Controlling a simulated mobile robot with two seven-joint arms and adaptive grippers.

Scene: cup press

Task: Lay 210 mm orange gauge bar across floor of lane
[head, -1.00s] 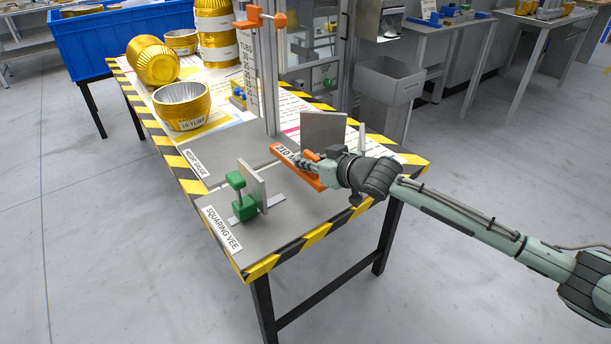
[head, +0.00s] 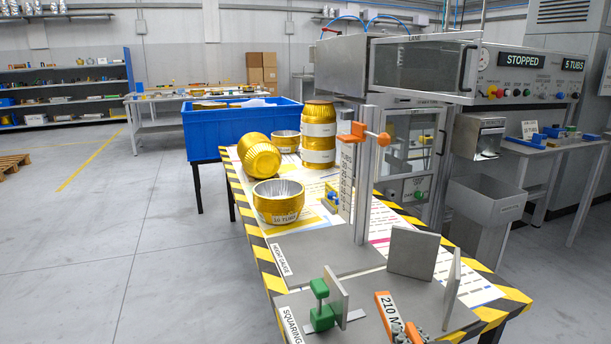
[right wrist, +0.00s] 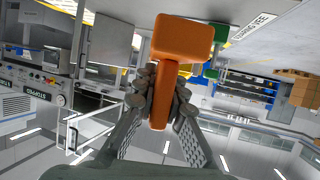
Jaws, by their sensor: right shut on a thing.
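The orange gauge bar (head: 386,314), marked "210 M", shows at the bottom edge of the head view, to the right of the green clamp. My right gripper (head: 412,333) is at its near end, mostly cut off by the frame. In the right wrist view the gripper (right wrist: 162,96) is shut on the bar's narrow orange stem, with a finger on each side. The bar's wide orange block (right wrist: 183,40) sticks out beyond the fingertips. Whether the bar touches the bench cannot be told. My left gripper is not in view.
Near the bar stand a green clamp (head: 322,312) and grey upright plates (head: 413,252). Behind are an orange-topped height gauge post (head: 362,190), gold tubs (head: 279,203) and a blue crate (head: 240,127). A machine with a clear hood (head: 415,66) reads "STOPPED".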

